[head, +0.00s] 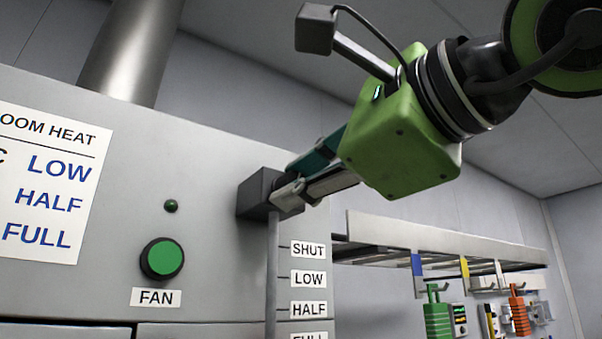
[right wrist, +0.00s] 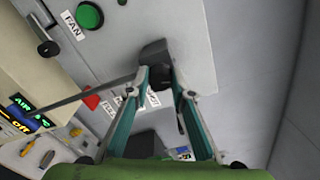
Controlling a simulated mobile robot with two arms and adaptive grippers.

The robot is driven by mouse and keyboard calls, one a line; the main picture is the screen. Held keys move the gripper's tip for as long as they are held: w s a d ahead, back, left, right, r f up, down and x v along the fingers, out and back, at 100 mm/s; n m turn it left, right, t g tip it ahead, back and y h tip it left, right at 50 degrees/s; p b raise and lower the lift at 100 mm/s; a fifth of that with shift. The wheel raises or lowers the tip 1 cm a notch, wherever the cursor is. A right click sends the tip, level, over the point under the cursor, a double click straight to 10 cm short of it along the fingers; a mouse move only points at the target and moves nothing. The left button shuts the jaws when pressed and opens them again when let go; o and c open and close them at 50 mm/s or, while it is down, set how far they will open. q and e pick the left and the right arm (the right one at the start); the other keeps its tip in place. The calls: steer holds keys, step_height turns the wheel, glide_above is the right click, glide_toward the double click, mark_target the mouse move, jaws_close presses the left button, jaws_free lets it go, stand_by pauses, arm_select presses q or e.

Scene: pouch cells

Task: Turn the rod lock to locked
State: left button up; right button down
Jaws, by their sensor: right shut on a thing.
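A dark grey block (head: 256,192), which looks like the rod lock, sits on the front of the grey cabinet at the top of a thin vertical rod (head: 272,270). My right gripper (head: 290,196) reaches it from the upper right and is shut on it, the fingertips hiding its near part. In the right wrist view the block (right wrist: 155,50) shows just beyond the two fingertips (right wrist: 161,76), and the rod (right wrist: 85,93) runs off to the left. I cannot read any locked marking. My left gripper is not in view.
Labels SHUT (head: 308,250), LOW and HALF run down beside the rod. A green FAN button (head: 162,258) is left of it. A wall rack (head: 440,240) with hanging tools stands at the right. A metal pipe (head: 130,50) rises behind the cabinet.

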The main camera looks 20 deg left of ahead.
steer(key=shift+n+p, duration=0.3)
steer(key=shift+n, duration=1.2)
steer(key=c, duration=1.8)
jaws_free()
steer(key=shift+o, duration=0.2)
steer(key=shift+s, duration=0.1)
steer(key=v, duration=1.2)
